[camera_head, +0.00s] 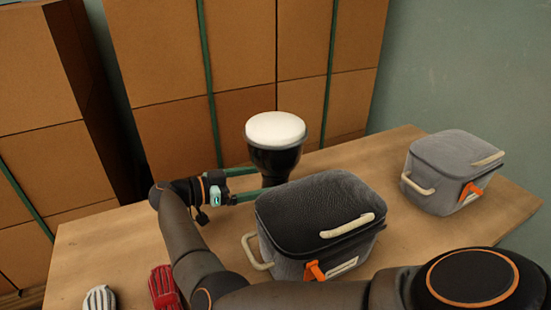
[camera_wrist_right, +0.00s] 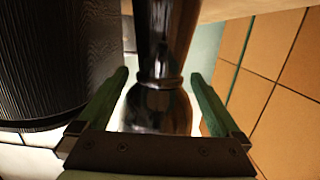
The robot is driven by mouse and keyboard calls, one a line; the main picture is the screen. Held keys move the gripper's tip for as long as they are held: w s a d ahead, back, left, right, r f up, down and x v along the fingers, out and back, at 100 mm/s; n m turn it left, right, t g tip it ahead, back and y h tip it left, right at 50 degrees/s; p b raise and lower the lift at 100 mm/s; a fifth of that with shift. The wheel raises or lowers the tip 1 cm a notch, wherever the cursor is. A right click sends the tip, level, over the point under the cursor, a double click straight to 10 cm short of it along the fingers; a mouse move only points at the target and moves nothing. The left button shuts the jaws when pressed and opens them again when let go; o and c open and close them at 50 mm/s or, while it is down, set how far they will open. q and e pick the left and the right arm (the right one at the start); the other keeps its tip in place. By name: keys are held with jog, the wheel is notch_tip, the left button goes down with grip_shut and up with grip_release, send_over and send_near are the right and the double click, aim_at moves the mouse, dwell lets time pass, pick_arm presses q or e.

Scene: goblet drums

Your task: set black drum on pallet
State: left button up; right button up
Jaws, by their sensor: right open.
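The black drum (camera_head: 274,160) is goblet-shaped with a white head, upright on the wooden table (camera_head: 105,250). Its lower part is hidden behind the dark-lidded box in the head view. My right gripper (camera_head: 257,181) reaches it from the left, open, with its green fingers level with the drum's lower half. In the right wrist view the drum's glossy dark body (camera_wrist_right: 160,100) lies between the two spread fingers, with gaps on both sides. I cannot make out a pallet. My left gripper is not in view.
A grey box with a dark lid (camera_head: 318,212) stands close in front of the drum. A lighter grey box (camera_head: 452,172) is at the right. Red (camera_head: 163,287) and pale (camera_head: 100,299) ribbed items lie at the front left. Strapped cartons (camera_head: 160,55) rise behind the table.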

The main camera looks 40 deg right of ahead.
jog(key=b+x, duration=0.1)
jog(key=x, duration=0.4)
jog(key=shift+d+f, duration=0.1)
jog(key=shift+d, duration=0.05)
grip_shut()
dwell(0.9)
